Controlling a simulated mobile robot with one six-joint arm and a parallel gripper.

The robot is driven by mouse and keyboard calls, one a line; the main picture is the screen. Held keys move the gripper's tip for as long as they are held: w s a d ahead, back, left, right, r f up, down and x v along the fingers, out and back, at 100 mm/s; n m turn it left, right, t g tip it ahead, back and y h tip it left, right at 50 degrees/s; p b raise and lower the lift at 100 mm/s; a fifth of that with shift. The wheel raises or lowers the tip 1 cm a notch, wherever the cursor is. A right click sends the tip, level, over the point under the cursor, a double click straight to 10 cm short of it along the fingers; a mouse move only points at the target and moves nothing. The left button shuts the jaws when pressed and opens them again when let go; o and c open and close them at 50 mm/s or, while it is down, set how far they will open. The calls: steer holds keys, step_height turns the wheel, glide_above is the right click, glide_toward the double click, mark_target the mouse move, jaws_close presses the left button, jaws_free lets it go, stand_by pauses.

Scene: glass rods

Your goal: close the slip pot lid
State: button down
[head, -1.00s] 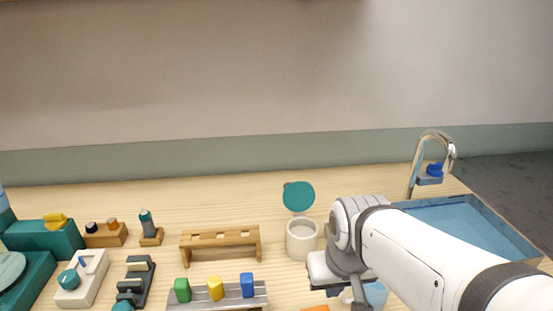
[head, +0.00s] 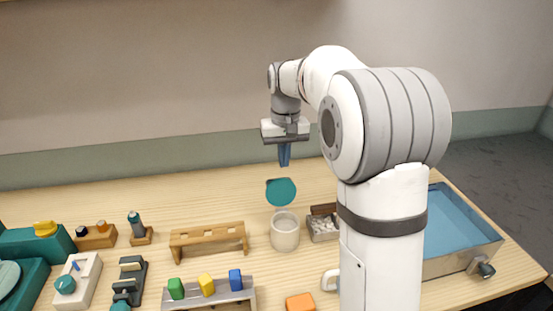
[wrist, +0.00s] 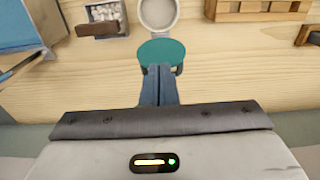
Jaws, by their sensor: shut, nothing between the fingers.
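The slip pot (head: 285,233) is a white cylinder standing on the wooden table, with its mouth open. Its round teal lid (head: 281,191) stands raised at the back of the rim. In the wrist view the pot (wrist: 158,14) is at the top and the lid (wrist: 162,52) lies below it. My gripper (head: 284,163) is above and behind the lid, pointing down, with its blue fingers shut and empty. In the wrist view the fingertips (wrist: 159,70) overlap the lid's lower edge; I cannot tell whether they touch it.
A small box of white pieces (head: 323,228) stands close right of the pot. A wooden rack (head: 208,240) is to the left. A rail with coloured blocks (head: 210,295) and an orange block (head: 300,302) are in front. The blue sink (head: 455,232) is at right.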

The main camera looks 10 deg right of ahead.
steer(key=p, duration=0.2)
glide_toward(279, 189)
steer(key=w+d+r, duration=0.1)
steer(key=w+r, duration=0.2)
steer(key=w, duration=0.1)
steer(key=w+f+g+p, duration=0.1)
steer(key=w+f+p, duration=0.15)
steer(key=w, duration=0.45)
steer(key=s+f+p, duration=0.2)
steer(key=s+f, duration=0.2)
steer(key=f, duration=0.5)
steer(key=shift+d, duration=0.25)
steer(key=shift+s+d+f, duration=0.1)
steer(key=shift+d, duration=0.15)
